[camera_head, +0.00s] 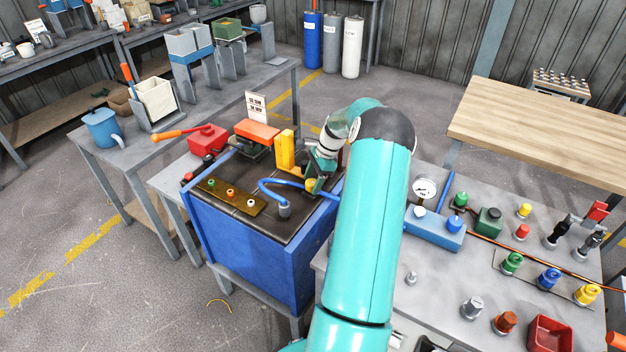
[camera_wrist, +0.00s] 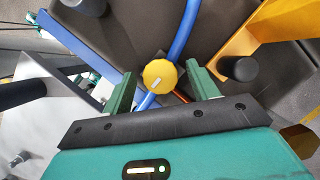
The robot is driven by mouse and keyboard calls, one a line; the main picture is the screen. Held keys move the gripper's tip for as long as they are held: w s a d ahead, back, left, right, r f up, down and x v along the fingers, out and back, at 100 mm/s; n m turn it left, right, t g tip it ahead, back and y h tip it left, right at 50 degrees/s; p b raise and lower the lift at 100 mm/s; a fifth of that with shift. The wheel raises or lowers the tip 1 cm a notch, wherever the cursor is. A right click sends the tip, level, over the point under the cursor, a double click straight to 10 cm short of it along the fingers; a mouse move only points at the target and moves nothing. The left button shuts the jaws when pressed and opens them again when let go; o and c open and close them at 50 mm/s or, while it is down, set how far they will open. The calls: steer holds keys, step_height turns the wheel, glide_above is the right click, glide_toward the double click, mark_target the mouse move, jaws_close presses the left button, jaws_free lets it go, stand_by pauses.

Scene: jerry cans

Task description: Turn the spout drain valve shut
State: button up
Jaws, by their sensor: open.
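The blue spout pipe (camera_head: 268,186) curves over the dark top of a blue cabinet (camera_head: 255,255) and also runs through the wrist view (camera_wrist: 184,35). A round yellow valve knob (camera_wrist: 160,75) with a pale mark sits on this pipe. In the head view the knob (camera_head: 310,184) is partly hidden by my gripper (camera_head: 318,183). In the wrist view my gripper (camera_wrist: 161,78) is open, its two green fingers on either side of the knob. A gap shows beside the right finger; I cannot tell whether the left finger touches.
A tall yellow block (camera_head: 285,150) and a red can (camera_head: 207,139) with an orange handle stand behind. A brass plate with buttons (camera_head: 230,197) lies on the cabinet top. On the right, a grey bench (camera_head: 440,290) carries a gauge and several coloured knobs.

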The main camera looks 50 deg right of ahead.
steer(key=c, duration=1)
steer(key=shift+n, duration=0.3)
steer(key=n+g, duration=0.1)
steer(key=n, duration=0.1)
steer(key=n+g, duration=0.1)
steer(key=n, duration=0.1)
steer(key=shift+w+y, duration=0.2)
steer(key=shift+y, duration=0.1)
steer(key=n, duration=0.2)
steer(key=n+g, duration=0.1)
steer(key=n, duration=0.1)
steer(key=shift+w+n+g, duration=0.1)
steer(key=shift+n+g, duration=0.2)
steer(key=shift+n, duration=0.1)
steer(key=n, duration=0.2)
steer(key=n+g, duration=0.1)
steer(key=n, duration=0.1)
steer(key=shift+n+g+h, duration=0.3)
steer(key=shift+h, duration=0.1)
steer(key=shift+w+n+g+h, duration=0.1)
steer(key=shift+n+g+h, duration=0.45)
steer(key=shift+n, duration=1.35)
